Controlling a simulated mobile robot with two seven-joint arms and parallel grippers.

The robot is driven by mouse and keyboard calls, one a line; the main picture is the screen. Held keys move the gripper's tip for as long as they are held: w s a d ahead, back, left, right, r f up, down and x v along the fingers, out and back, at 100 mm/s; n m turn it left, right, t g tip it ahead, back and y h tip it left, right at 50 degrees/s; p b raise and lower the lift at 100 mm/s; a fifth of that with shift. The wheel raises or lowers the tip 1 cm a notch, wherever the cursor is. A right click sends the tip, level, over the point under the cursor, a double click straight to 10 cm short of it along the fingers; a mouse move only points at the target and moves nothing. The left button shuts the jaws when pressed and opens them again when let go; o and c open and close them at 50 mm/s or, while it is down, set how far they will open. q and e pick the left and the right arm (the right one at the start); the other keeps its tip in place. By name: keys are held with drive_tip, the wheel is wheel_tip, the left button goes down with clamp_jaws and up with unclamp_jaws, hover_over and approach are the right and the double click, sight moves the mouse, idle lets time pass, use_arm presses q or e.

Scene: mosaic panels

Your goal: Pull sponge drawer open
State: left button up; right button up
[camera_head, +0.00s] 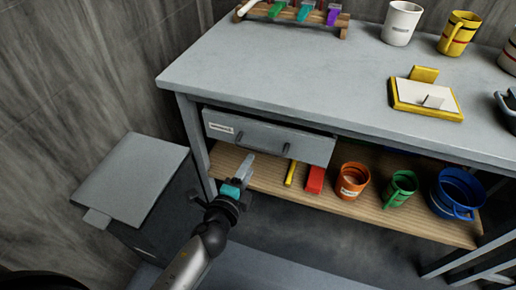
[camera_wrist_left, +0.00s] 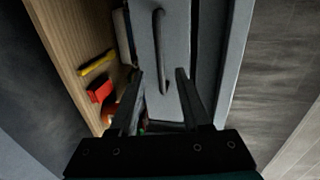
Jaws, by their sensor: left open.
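The drawer (camera_head: 262,141) is a grey box front under the tabletop, with a small white label at its left. A dark gap runs along its top edge; I cannot tell how far it stands out. Its dark bar handle (camera_wrist_left: 160,40) runs along the front in the left wrist view. My left gripper (camera_head: 243,168) is open just below the drawer front in the head view. In the left wrist view its two fingers (camera_wrist_left: 160,74) are apart, with one end of the handle showing between the tips; contact cannot be told. No sponge shows. My right gripper is out of view.
The lower shelf (camera_head: 222,170) holds a yellow bar (camera_head: 290,173), a red block (camera_head: 315,180), an orange mug (camera_head: 352,181), a green mug (camera_head: 401,188) and a blue container (camera_head: 456,192). A grey bin (camera_head: 130,180) stands left. The tabletop (camera_head: 270,65) is mostly clear at left.

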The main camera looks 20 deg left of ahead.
sight(258, 148)
use_arm(q)
drive_tip(key=b+x, duration=0.1)
drive_tip(key=x, duration=0.7)
drive_tip(key=shift+w, duration=0.35)
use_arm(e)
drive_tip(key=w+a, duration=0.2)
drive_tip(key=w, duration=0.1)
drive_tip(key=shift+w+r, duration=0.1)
use_arm(q)
clamp_jaws()
idle(0.7)
